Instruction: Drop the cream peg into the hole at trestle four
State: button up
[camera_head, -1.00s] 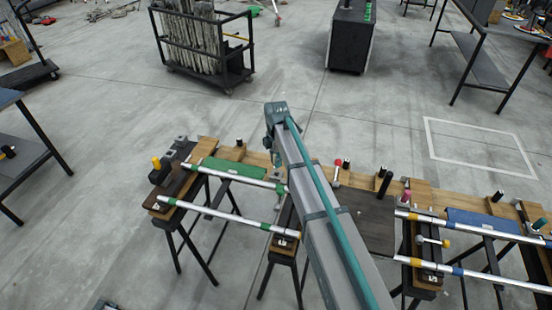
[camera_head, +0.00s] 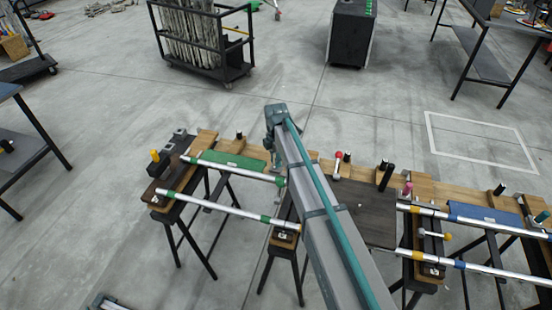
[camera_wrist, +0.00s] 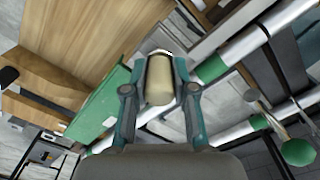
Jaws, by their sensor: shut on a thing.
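The cream peg (camera_wrist: 159,80) is held between the teal fingers of my gripper (camera_wrist: 158,92) in the wrist view. The gripper is shut on it, and I see its rounded end. In the head view my arm hides the gripper and peg. The middle trestle (camera_head: 284,236) stands behind and left of my arm. Its label is too small to read, while the trestle to its right (camera_head: 431,270) seems to carry a 5. I cannot make out the hole. In the wrist view, a wooden board (camera_wrist: 85,45) lies to the left beyond the peg.
A green panel (camera_head: 228,160) lies on the left boards, also showing in the wrist view (camera_wrist: 100,108). White rails with green bands (camera_head: 235,211) span the left and middle trestles. A dark plate (camera_head: 362,210) lies right of my arm. Several pegs stand along the boards.

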jog(key=shift+f, duration=0.15)
jog(key=o, duration=1)
jog(key=shift+o, duration=0.2)
notch_tip(320, 180, up, 12)
jog(key=shift+r, duration=0.1)
jog(key=shift+s, duration=0.1)
